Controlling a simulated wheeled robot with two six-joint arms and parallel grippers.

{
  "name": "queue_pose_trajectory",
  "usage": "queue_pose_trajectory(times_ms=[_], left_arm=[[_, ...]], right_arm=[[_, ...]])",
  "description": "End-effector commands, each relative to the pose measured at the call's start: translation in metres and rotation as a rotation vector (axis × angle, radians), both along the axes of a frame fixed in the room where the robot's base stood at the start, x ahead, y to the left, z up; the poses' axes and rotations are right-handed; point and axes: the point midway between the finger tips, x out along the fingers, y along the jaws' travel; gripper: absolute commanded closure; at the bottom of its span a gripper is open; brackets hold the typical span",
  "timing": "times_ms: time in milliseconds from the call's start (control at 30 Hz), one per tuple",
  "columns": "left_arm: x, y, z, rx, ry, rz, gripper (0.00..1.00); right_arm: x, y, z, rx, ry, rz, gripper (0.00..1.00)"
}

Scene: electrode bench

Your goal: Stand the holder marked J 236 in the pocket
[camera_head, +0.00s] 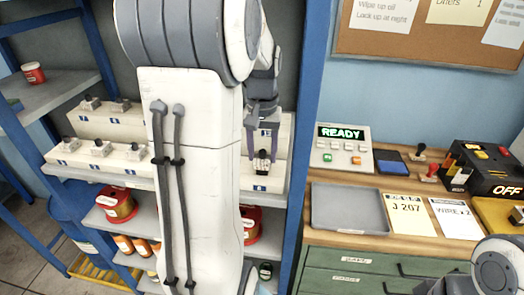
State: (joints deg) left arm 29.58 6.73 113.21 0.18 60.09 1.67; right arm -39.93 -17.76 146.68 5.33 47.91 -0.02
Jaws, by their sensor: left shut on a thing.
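My left gripper (262,148) is over the shelf rack right of my white arm, its fingers pointing down. It is shut on a small dark-and-light holder (262,162), at the level of the rack's front. I cannot read a mark on this holder, nor tell whether it touches the rack. Several similar holders (101,147) stand in the stepped white rack (128,173) with blue labels on the left. My arm hides the rack's middle. I cannot make out which pocket is meant. My right gripper is not in view; only part of that arm shows at bottom right.
A grey tray (348,209) lies empty on the wooden bench, beside a card (404,216) reading J 207. Behind it stands a panel (342,146) reading READY. A black box (486,168) marked OFF is at right. Blue shelf posts (310,110) flank the rack.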

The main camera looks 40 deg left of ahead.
Motion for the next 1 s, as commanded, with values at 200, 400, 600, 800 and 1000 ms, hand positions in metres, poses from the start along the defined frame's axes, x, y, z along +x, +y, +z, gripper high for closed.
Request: queue_pose_trajectory(times_ms=[200, 400, 600, 800, 1000], left_arm=[[0.0, 0.0, -0.005, 0.001, -0.001, 0.0, 0.92], [0.0, 0.0, -0.009, 0.001, -0.002, 0.0, 0.92], [0.0, 0.0, -0.013, 0.001, -0.002, 0.0, 0.92], [0.0, 0.0, -0.017, 0.001, -0.001, 0.0, 0.92], [0.0, 0.0, -0.018, 0.001, -0.001, 0.0, 0.92]], right_arm=[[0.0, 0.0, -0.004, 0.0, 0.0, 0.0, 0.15], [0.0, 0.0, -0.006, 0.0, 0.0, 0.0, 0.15], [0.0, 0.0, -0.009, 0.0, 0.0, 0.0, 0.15], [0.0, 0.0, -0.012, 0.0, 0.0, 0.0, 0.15], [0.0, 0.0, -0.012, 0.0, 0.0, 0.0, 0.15]])
